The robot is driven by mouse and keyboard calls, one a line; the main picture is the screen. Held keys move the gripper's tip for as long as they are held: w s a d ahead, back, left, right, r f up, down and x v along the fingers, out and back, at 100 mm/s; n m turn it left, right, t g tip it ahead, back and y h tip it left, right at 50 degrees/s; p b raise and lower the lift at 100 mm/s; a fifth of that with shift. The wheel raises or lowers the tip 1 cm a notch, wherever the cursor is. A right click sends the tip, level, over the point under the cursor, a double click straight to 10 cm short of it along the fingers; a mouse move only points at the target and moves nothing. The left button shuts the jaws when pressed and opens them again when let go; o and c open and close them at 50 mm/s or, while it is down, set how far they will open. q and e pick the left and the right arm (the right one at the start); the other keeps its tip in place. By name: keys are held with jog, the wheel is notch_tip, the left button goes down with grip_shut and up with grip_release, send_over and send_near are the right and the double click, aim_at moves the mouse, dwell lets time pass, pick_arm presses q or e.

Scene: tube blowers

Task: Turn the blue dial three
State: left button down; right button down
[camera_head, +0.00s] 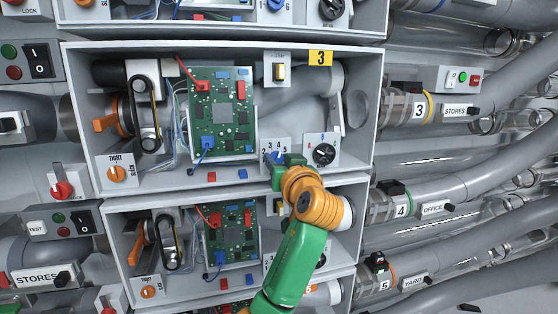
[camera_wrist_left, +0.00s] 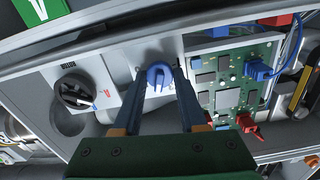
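The blue dial (camera_head: 277,156) sits on a white plate with numbers around it, low in the open box labelled 3. In the left wrist view the blue dial (camera_wrist_left: 158,76) is at the centre top, between the two fingers. My left gripper (camera_head: 287,163) comes up from below at the dial in the head view and partly covers its plate. In the wrist view my left gripper (camera_wrist_left: 160,70) has its fingers apart, one on each side of the dial, with a visible gap to it. The dial's pointer is too small to read. My right gripper is not in view.
A black dial (camera_head: 324,153) on a white plate is close right of the gripper. A green circuit board (camera_head: 222,108) stands to the left in the box. The box's lower rim (camera_head: 200,196) runs below the dial.

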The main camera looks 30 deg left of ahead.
pick_arm(q)
jog(key=shift+n, duration=0.3)
jog(key=n+b, duration=0.2)
jog(key=shift+n, duration=0.3)
jog(key=shift+s+n+b, duration=0.1)
jog(key=shift+n+b, duration=0.4)
jog(key=shift+n, duration=1.8)
jog(key=shift+r, duration=0.1)
jog(key=shift+c, duration=2.2)
grip_release()
jog(key=shift+a, duration=0.1)
jog(key=b+v, duration=0.3)
jog(key=v, duration=0.4)
